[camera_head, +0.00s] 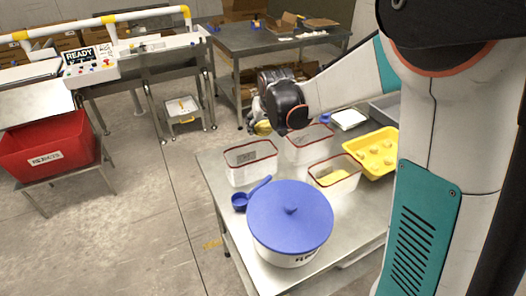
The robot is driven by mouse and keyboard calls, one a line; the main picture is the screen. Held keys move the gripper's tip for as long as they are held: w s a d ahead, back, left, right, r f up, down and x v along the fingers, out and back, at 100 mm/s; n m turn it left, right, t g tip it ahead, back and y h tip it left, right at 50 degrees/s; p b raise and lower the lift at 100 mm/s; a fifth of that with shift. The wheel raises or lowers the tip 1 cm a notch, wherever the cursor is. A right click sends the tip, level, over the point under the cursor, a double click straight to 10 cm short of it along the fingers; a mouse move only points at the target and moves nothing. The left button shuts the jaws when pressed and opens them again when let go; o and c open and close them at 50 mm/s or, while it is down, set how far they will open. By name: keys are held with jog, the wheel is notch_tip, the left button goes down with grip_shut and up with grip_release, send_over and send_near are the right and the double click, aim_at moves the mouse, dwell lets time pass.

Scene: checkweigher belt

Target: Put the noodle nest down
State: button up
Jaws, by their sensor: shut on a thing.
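My gripper (256,120) hangs above the back left part of the metal table, past its edge in the picture. It is shut on a small yellowish noodle nest (262,128), partly hidden by the fingers. Several similar pale nests lie in the yellow tray (388,137) at the right of the table. A clear bin with a dark red rim (240,177) stands below and left of the gripper. A second such bin (306,154) stands behind, and a third (326,182) holds something yellow.
A white tub with a blue lid (290,215) and a blue scoop (240,201) occupy the table's front. A white block (348,118) lies at the back. The belt machine (150,45) and red reject bin (50,148) stand left across open floor.

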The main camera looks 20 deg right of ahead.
notch_tip(320, 180, down, 9)
jog(key=b, duration=0.2)
jog(key=shift+f+b, duration=0.2)
jog(key=shift+b, duration=0.1)
jog(key=shift+f+b, duration=0.35)
jog(key=shift+f, duration=0.05)
jog(key=shift+f, duration=0.25)
jog(key=o, duration=1.2)
jog(key=shift+r, duration=0.1)
